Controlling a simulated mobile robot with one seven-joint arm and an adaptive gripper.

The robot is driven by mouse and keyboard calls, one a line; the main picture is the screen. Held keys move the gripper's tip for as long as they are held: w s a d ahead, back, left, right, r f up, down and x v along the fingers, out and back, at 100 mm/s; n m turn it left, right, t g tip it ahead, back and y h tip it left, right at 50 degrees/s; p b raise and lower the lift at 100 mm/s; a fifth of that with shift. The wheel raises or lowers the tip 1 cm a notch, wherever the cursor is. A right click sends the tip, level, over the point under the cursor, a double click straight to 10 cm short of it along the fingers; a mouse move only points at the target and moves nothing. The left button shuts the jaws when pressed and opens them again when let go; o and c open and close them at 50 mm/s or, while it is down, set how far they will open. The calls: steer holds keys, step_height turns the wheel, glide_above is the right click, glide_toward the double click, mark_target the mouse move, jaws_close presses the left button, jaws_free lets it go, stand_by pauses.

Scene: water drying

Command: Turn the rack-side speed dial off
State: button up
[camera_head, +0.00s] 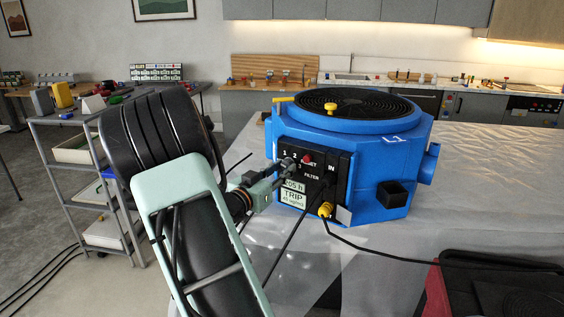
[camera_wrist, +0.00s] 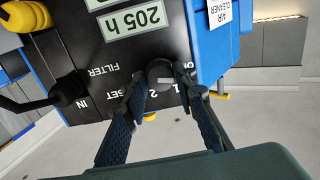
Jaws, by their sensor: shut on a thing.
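The blue air cleaner (camera_head: 375,165) stands on the covered table, with a black control panel (camera_head: 318,163) on its front left face. The dark speed dial (camera_wrist: 159,74) sits on this panel beside the numbers 1, 2 and 3, with a lighter pointer mark on it. My gripper (camera_head: 284,166) reaches in from the left, against the panel's left part. In the wrist view my gripper (camera_wrist: 162,80) has one finger on each side of the dial and is shut on it. In the head view the fingers mostly hide the dial.
A red button (camera_head: 308,159) is close to the right of my fingers. A black plug and cable (camera_wrist: 68,92) sit at the IN socket. A grey shelf rack (camera_head: 75,125) stands at the left.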

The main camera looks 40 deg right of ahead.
steer(key=shift+n+p, duration=0.85)
steer(key=shift+n, duration=0.45)
steer(key=o, duration=1.2)
steer(key=shift+c, duration=0.2)
steer(key=v, duration=1.2)
